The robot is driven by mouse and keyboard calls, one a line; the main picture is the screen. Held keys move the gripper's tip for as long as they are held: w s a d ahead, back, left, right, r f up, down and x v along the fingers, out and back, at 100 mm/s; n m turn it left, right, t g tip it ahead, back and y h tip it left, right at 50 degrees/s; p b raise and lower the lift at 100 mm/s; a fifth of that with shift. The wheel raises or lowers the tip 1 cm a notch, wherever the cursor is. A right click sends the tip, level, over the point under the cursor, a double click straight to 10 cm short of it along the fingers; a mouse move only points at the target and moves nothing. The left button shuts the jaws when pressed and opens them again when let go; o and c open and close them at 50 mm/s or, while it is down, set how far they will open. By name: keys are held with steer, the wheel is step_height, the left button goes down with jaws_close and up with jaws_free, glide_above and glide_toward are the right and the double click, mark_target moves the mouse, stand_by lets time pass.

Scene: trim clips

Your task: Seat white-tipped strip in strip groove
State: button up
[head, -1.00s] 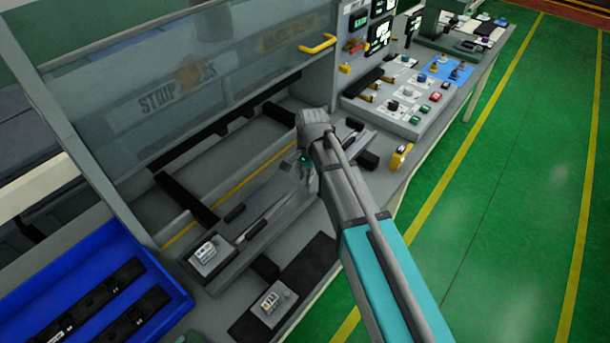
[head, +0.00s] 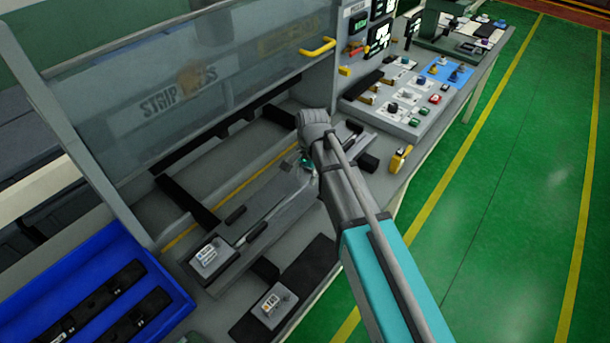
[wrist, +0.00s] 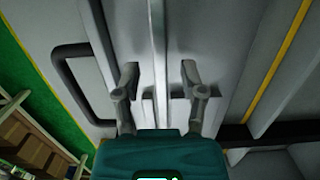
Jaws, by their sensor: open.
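My gripper (head: 297,168) is low over the long grey fixture (head: 272,203) on the bench, partly hidden by my arm in the head view. In the wrist view my gripper (wrist: 159,68) has its two fingers apart, with a narrow lengthwise seam of the grey fixture (wrist: 128,25) running between them. Pale narrow patches show between and beside the fingers, but I cannot tell whether they are the strip's white tip. I cannot make out the strip clearly or tell how it sits in the groove.
A clear guard panel (head: 200,85) stands behind the fixture. A blue bin (head: 80,250) with black parts is at lower left. A black mat (head: 312,268) lies in front. A control panel (head: 415,115) is at the right. In the wrist view, a dark handle (wrist: 68,82) is left of the fingers.

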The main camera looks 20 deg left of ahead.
step_height(320, 180, up, 11)
steer(key=w+p, duration=0.1)
steer(key=p, duration=0.9)
steer(key=shift+d+p, duration=0.25)
steer(key=shift+p, duration=0.1)
steer(key=shift+w+r, duration=0.1)
stand_by(0.5)
steer(key=s+d+n, duration=0.2)
steer(key=s+d, duration=0.1)
steer(key=d, duration=1.4)
steer(key=s+d+n+t, duration=0.1)
steer(key=s+d, duration=0.3)
steer(key=d, duration=1.4)
steer(key=shift+s+d+n+h, duration=0.2)
steer(key=shift+d+n+h, duration=0.1)
steer(key=shift+n, duration=0.4)
steer(key=shift+f, duration=0.2)
step_height(320, 180, down, 5)
steer(key=b, duration=0.5)
steer(key=shift+f, duration=0.1)
